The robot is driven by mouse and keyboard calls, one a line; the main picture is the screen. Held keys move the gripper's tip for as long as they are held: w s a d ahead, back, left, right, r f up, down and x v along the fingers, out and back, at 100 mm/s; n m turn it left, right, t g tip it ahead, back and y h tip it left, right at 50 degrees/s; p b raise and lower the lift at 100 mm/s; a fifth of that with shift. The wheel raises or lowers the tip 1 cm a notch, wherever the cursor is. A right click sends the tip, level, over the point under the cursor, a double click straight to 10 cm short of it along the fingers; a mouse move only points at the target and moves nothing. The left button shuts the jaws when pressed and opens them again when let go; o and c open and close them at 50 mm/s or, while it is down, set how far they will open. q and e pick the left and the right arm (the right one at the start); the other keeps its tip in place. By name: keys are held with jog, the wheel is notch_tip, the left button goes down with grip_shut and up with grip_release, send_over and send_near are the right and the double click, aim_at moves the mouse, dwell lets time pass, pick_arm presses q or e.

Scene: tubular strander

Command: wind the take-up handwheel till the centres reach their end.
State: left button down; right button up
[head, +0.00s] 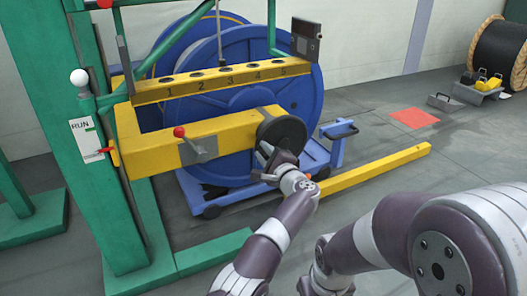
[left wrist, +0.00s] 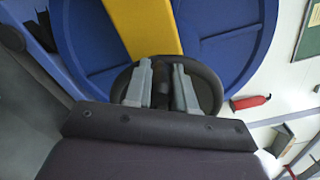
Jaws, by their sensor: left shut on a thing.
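The take-up handwheel (head: 284,132) is a dark round disc at the end of a thick yellow beam (head: 165,146), in front of a large blue reel. My left gripper (head: 266,158) is at the handwheel's lower left part, shut on it. In the left wrist view the two grey fingers of the gripper (left wrist: 163,80) lie over the dark handwheel (left wrist: 208,88), with something dark between them. Exactly which part they grip is hidden. The centres cannot be made out clearly. My right gripper is out of view.
A red-knobbed lever (head: 190,143) stands on the yellow beam. A numbered yellow rail (head: 225,79) crosses above it. The blue reel (head: 330,60) rests by a blue trolley (head: 318,157). A yellow floor bar (head: 375,168) lies right. Green posts (head: 115,200) stand left.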

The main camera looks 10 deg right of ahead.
pick_arm(q)
jog(key=shift+a+f+n, duration=0.1)
jog(key=shift+f+n, duration=1.15)
jog(key=shift+n, duration=0.25)
jog(key=c, duration=0.9)
grip_release()
jog(key=shift+c, duration=0.2)
jog(key=shift+s, duration=0.1)
